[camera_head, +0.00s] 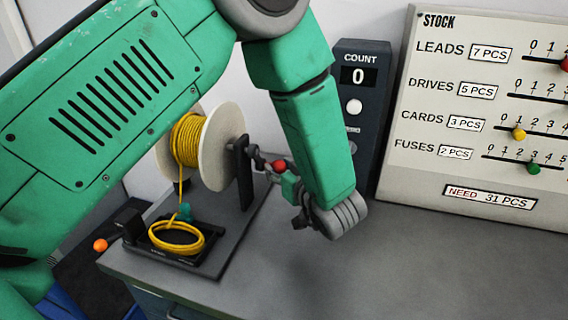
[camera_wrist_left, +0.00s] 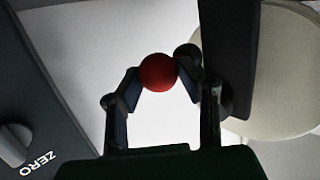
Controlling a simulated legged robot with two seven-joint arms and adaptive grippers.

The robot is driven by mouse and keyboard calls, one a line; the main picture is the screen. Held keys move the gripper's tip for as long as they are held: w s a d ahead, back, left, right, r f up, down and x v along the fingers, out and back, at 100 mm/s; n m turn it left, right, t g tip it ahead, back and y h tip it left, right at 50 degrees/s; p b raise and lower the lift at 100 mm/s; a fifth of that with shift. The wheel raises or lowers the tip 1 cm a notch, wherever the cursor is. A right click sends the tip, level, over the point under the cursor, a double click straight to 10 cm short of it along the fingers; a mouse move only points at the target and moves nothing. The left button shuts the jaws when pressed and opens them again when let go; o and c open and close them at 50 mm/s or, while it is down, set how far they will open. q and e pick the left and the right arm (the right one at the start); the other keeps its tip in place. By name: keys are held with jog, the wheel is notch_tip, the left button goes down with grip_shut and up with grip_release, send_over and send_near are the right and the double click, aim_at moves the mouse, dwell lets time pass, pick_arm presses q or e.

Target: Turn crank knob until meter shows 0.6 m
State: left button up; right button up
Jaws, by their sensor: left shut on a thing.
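The red crank knob (camera_head: 279,166) sits beside the white spool (camera_head: 222,146), near the dark upright stand (camera_head: 243,172). My left gripper (camera_head: 285,176) reaches it from the right and is shut on it. In the left wrist view the red knob (camera_wrist_left: 157,72) sits between my two fingertips (camera_wrist_left: 160,80). The spool carries yellow wire (camera_head: 187,140), which runs down to a yellow coil (camera_head: 176,238) on a black base. The dark counter box (camera_head: 362,110) behind reads COUNT 0. The crank arm is mostly hidden. My right gripper is not in view.
A STOCK board (camera_head: 480,165) with sliders stands at the back right. The grey bench top (camera_head: 420,270) is clear at the front right. A ZERO dial (camera_wrist_left: 13,147) shows at the left of the wrist view. An orange ball (camera_head: 100,245) shows at lower left.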

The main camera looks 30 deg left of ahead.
pick_arm(q)
jog(key=shift+s+a+r, duration=0.1)
jog(key=shift+s+d+f, duration=0.15)
jog(key=shift+s, duration=0.4)
jog(key=shift+s+d+f, duration=0.1)
jog(key=shift+s+f, duration=0.05)
jog(key=shift+s, duration=0.4)
jog(key=shift+s+d+r+p, duration=0.1)
jog(key=shift+s+d+p, duration=0.2)
jog(key=shift+s, duration=0.4)
jog(key=shift+s+d+r+p, duration=0.1)
jog(key=shift+s+p, duration=0.25)
jog(key=shift+s, duration=0.3)
